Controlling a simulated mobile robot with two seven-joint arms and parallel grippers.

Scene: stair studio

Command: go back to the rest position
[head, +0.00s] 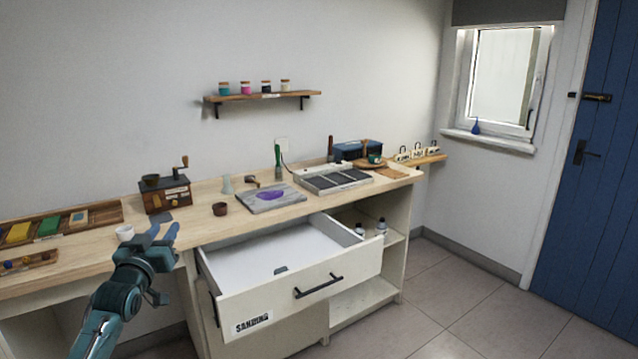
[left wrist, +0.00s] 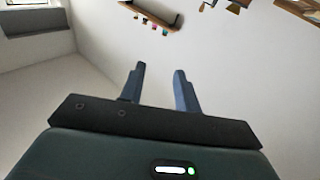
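My left gripper (head: 165,235) is raised in front of the workbench (head: 95,262), near its front edge at the left. Its two fingers also show in the left wrist view (left wrist: 160,88), apart, with nothing between them. In the head view the fingertips overlap the bench top near a small white cup (head: 125,233); I cannot tell the exact gap. My right gripper is not in either view.
An open drawer (head: 235,297) labelled SANDING juts out right of my left gripper, with a small dark item inside. A grinder (head: 166,190), a brown cup (head: 220,209) and a slab (head: 271,198) stand on the bench. The floor at right is clear.

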